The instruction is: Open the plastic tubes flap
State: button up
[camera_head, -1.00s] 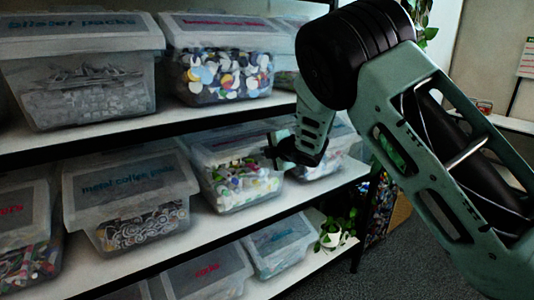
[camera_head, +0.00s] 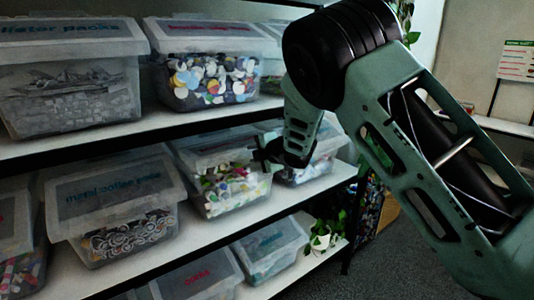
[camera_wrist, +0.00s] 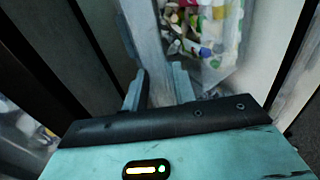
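A clear bin with a pale lid and mixed colourful tube-like contents (camera_head: 232,184) sits on the middle shelf. Its lid lettering is too dark and partly hidden to read, so I cannot confirm it is the plastic tubes bin. My gripper (camera_head: 260,154) is at the right side of this bin, near lid height, its fingers apart. In the wrist view, the fingers of my gripper (camera_wrist: 160,88) stand on either side of a long grey edge strip (camera_wrist: 146,35), with the colourful contents (camera_wrist: 200,30) beyond. I cannot tell whether the fingers touch the strip.
A metal coffee pods bin (camera_head: 120,205) stands to the left. Another bin (camera_head: 310,172) is close on the right, partly behind my gripper. The upper shelf (camera_head: 140,128) with more bins runs just above. A potted plant (camera_head: 322,238) stands on the lower shelf.

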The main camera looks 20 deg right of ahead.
jog(key=b+v, duration=0.3)
jog(key=v, duration=1.4)
jog(key=shift+r, duration=0.1)
